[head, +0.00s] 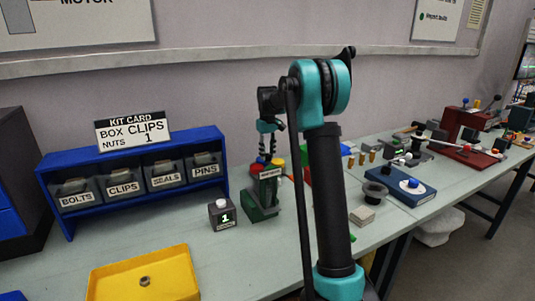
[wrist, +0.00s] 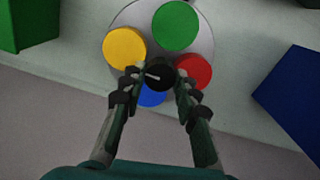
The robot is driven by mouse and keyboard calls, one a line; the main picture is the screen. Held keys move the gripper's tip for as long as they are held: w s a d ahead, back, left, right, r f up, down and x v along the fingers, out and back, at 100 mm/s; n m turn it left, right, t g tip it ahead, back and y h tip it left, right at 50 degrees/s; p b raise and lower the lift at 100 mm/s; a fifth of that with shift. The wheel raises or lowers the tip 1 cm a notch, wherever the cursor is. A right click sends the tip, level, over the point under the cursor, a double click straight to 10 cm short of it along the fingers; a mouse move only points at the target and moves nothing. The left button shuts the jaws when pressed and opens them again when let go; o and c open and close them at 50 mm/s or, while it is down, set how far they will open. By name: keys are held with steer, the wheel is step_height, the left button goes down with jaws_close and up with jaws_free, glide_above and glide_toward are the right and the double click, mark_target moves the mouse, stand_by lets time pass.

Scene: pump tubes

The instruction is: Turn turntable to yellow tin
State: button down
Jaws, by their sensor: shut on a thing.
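The turntable (wrist: 140,17) is a pale round disc seen from above in the wrist view. It carries a yellow tin (wrist: 124,46) at left, a green tin (wrist: 174,26) at the top, a red tin (wrist: 194,72) at right and a blue tin (wrist: 151,97) at the bottom, partly hidden. A black knob (wrist: 160,72) with a pale pointer line stands at the centre. The line points left. My gripper (wrist: 159,80) is shut on the knob. In the head view, my gripper (head: 268,148) is above the tins; yellow (head: 277,164) and red (head: 260,160) show there.
A dark green block (head: 262,197) with a label stands in front of the turntable. A small counter box (head: 223,214) showing 1 sits to its left. A blue bin rack (head: 136,181) and yellow tray (head: 145,283) are further left. A blue base (head: 401,185) is at right.

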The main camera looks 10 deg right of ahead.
steer(key=shift+m, duration=0.3)
steer(key=m, duration=1.2)
steer(key=shift+m, duration=2.5)
steer(key=c, duration=1.1)
jaws_free()
steer(key=shift+c, duration=0.2)
steer(key=shift+r, duration=0.15)
